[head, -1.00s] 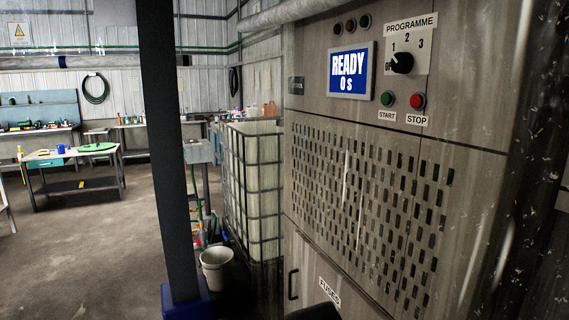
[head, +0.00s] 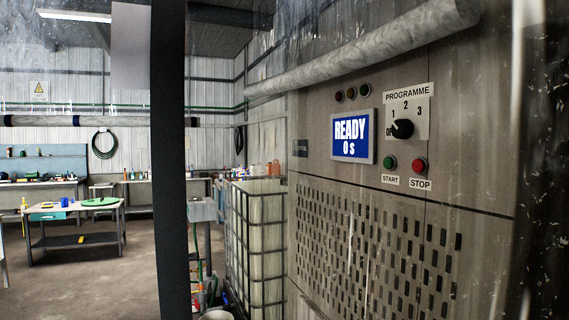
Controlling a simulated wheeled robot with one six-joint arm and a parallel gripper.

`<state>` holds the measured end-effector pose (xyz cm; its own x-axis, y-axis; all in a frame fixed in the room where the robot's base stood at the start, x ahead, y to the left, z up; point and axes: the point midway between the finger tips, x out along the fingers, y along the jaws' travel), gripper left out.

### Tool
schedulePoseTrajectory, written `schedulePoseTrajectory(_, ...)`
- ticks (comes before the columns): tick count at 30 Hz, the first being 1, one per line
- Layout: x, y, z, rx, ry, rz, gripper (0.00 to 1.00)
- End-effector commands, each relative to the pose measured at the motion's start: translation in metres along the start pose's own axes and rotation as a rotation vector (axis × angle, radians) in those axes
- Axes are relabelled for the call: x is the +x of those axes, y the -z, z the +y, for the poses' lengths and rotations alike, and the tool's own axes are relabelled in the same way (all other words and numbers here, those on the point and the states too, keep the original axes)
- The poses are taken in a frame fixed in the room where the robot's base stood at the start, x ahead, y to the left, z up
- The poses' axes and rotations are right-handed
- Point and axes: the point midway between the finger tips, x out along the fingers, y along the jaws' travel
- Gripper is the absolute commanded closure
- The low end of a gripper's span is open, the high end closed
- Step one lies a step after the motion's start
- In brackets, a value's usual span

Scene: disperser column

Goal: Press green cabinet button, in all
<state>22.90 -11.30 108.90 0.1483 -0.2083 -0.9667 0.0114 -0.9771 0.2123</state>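The green button (head: 389,163) is on the cabinet (head: 331,179) front in the head view, above a label reading START. A red button (head: 419,166) labelled STOP is just to its right. A blue display (head: 354,137) to the upper left reads "READY 0 s". A black programme knob (head: 402,129) sits above the buttons, with markings 1, 2 and 3 around it. My gripper is not in view, and nothing covers the green button.
A dark vertical post (head: 170,160) stands to the left of the cabinet. A caged tank (head: 256,240) stands beside the cabinet. A thick pipe (head: 375,48) crosses above the panel. Workbenches (head: 75,222) are at the back left, with open floor before them.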

Motion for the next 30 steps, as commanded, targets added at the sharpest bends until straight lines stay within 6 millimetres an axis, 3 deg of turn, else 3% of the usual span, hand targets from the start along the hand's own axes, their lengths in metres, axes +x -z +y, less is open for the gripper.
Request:
schedulePoseTrajectory(1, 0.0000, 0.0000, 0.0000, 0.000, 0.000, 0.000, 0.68)
schedulePoseTrajectory(6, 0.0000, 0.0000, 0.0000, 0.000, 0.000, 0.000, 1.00)
schedulePoseTrajectory(30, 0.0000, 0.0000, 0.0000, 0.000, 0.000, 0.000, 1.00)
